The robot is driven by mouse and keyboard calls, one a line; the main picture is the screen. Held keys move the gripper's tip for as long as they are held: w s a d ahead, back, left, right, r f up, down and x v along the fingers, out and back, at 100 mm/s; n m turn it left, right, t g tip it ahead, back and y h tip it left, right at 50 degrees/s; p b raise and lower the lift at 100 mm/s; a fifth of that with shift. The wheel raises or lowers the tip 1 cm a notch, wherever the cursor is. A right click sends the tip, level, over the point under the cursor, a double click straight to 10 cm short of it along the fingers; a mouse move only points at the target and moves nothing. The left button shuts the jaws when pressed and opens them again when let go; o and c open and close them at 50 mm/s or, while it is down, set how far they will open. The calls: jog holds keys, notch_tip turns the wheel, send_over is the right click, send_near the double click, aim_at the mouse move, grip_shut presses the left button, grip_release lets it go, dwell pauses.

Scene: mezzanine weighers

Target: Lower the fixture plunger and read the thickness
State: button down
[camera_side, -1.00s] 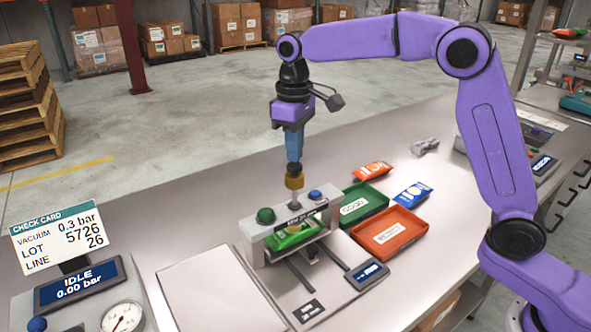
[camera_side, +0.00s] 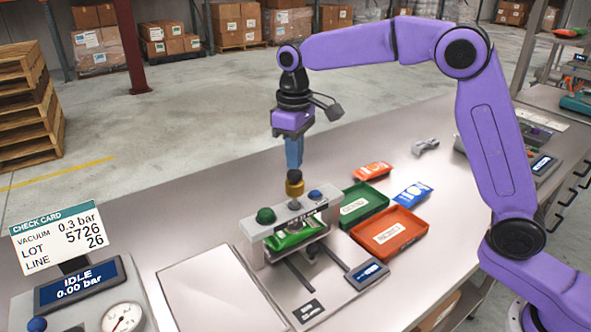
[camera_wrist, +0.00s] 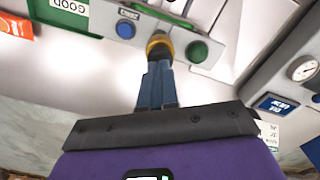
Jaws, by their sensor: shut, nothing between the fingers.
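The fixture (camera_side: 252,242) stands on the bench with a green pouch (camera_side: 294,236) under its crossbar. Its plunger has a yellow-and-black knob (camera_side: 294,187) above the crossbar; the knob also shows in the wrist view (camera_wrist: 159,42). My gripper (camera_side: 294,168) points down with blue fingers shut and nothing between them; the fingertips appear to rest on top of the knob. In the wrist view my gripper (camera_wrist: 157,66) meets the knob. The fixture's small display (camera_side: 367,272) is lit, but its figures are too small to read. Where the plunger foot meets the pouch is hidden.
A green tray (camera_side: 380,204) marked good and an orange tray (camera_side: 417,236) stand right of the fixture, with a red packet (camera_side: 372,170) and a blue packet (camera_side: 413,192) nearby. At left, a display (camera_side: 82,283) reads IDLE 0.00 bar, below a check card (camera_side: 58,238).

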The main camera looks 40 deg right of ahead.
jog(key=shift+r, duration=0.15)
notch_tip(320, 180, up, 8)
dwell(0.9)
dwell(0.3)
jog(key=s+d+f+n, duration=0.2)
jog(key=s+d+f, duration=0.2)
jog(key=s, duration=0.7)
jog(key=s+d+f+n, duration=0.2)
jog(key=s+f, duration=0.3)
jog(key=s, duration=0.7)
jog(key=s+d+f+n, duration=0.2)
jog(key=s+d+f, duration=0.3)
jog(key=s, duration=0.7)
jog(key=shift+d+n, duration=0.3)
jog(key=shift+d, duration=0.05)
dwell(2.0)
